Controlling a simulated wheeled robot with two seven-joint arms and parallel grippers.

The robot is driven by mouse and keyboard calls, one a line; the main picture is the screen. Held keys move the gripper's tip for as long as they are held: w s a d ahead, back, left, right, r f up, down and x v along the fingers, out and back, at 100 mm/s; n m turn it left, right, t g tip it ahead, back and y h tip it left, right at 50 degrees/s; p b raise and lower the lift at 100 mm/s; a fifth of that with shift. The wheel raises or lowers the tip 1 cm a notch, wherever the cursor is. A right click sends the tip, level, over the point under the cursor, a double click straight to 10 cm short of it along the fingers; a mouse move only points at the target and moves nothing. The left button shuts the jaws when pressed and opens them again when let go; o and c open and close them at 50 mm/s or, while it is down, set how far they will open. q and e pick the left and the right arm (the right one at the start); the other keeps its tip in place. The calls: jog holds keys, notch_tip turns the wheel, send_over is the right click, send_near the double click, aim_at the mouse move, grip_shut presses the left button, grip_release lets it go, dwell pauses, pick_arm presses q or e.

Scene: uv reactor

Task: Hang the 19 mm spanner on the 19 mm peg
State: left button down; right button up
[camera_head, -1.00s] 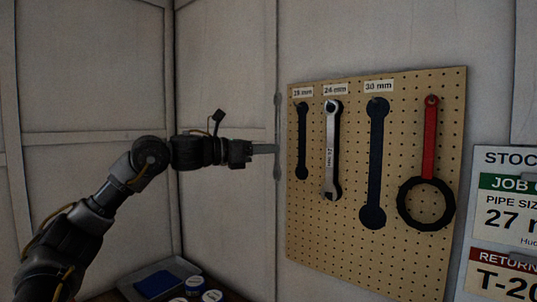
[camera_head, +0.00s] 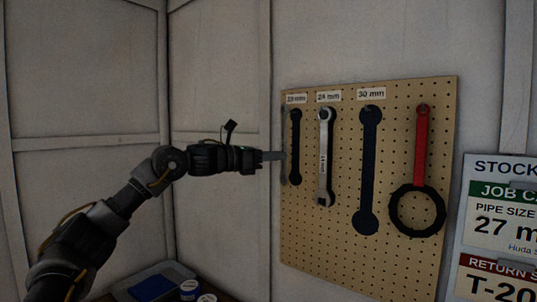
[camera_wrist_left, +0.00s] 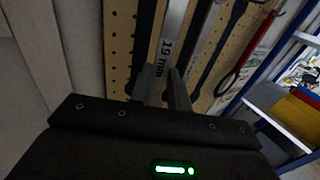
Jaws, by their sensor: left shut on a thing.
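My left gripper (camera_head: 272,156) is shut on the 19 mm spanner (camera_wrist_left: 171,40), whose label reads in the left wrist view. The fingers (camera_wrist_left: 162,88) grip its shaft, and it stands roughly upright. In the head view the spanner shows only as a faint grey upright strip at the board's left edge. The 19 mm place is a dark spanner outline (camera_head: 295,150) under a small label (camera_head: 296,99) at the board's upper left, just right of the gripper. The peg itself is too small to make out clearly. My right gripper is not in view.
The pegboard (camera_head: 330,245) also holds a silver 24 mm spanner (camera_head: 324,155), a dark 30 mm outline (camera_head: 369,170) and a red-handled ring tool (camera_head: 421,150). A stock sign (camera_head: 495,230) is at right.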

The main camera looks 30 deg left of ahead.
pick_arm(q)
jog(key=shift+w+d+f+p, duration=0.15)
jog(key=shift+w+p, duration=0.15)
jog(key=shift+w, duration=0.35)
jog(key=shift+w+d+f+p, duration=0.15)
jog(key=shift+w+p, duration=0.2)
jog(key=shift+w, duration=0.35)
jog(key=shift+w+f+p, duration=0.15)
jog(key=shift+w+p, duration=0.15)
jog(key=shift+w, duration=0.35)
jog(key=c, duration=1.3)
grip_release()
jog(key=shift+o, duration=0.2)
jog(key=shift+f, duration=0.1)
jog(key=b+v, duration=0.5)
jog(key=v, duration=0.5)
jog(key=shift+s+a, duration=0.25)
jog(key=shift+s, duration=0.1)
